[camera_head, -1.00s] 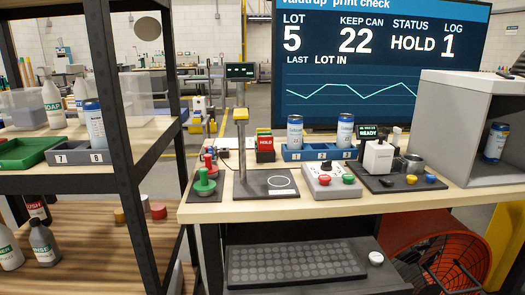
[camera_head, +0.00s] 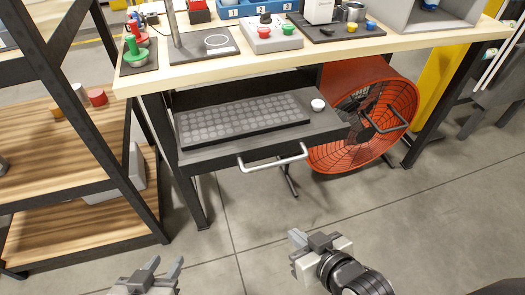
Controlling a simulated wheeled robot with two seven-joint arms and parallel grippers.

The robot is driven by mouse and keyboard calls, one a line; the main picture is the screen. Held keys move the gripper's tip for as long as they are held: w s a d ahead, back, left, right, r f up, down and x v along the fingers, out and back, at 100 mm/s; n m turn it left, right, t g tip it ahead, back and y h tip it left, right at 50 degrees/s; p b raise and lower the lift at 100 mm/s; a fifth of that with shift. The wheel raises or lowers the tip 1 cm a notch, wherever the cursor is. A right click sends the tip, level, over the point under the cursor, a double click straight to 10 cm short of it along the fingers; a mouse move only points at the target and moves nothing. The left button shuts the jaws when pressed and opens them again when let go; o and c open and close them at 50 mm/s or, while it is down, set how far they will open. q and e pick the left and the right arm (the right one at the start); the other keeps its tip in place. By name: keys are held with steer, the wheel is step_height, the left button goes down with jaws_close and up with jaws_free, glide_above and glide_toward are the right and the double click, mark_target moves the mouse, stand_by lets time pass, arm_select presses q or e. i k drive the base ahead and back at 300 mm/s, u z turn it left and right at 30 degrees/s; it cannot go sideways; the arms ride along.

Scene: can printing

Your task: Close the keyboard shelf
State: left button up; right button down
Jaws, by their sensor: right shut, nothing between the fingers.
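The keyboard shelf (camera_head: 205,157) is pulled out below the front edge of the table, in the head view. A dark keyboard (camera_head: 243,122) and a white round knob-like object (camera_head: 318,105) sit on it. A pale bar handle (camera_head: 273,159) is on its front edge. My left gripper (camera_head: 160,270) is open and empty at the bottom of the view, in front of and below the shelf. My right gripper (camera_head: 303,238) is shut and empty, below and to the right of the handle, apart from it.
The wooden table (camera_head: 330,50) holds a control box (camera_head: 272,35) and other equipment. A red fan (camera_head: 372,115) stands under its right side. A shelving rack (camera_head: 95,150) stands close on the left. The floor in front is clear.

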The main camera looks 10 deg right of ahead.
mark_target(218, 127)
steer(key=z, duration=1.05)
steer(key=k, duration=0.9)
steer(key=u, duration=1.1)
steer(key=i, duration=0.5)
steer(key=u, duration=0.05)
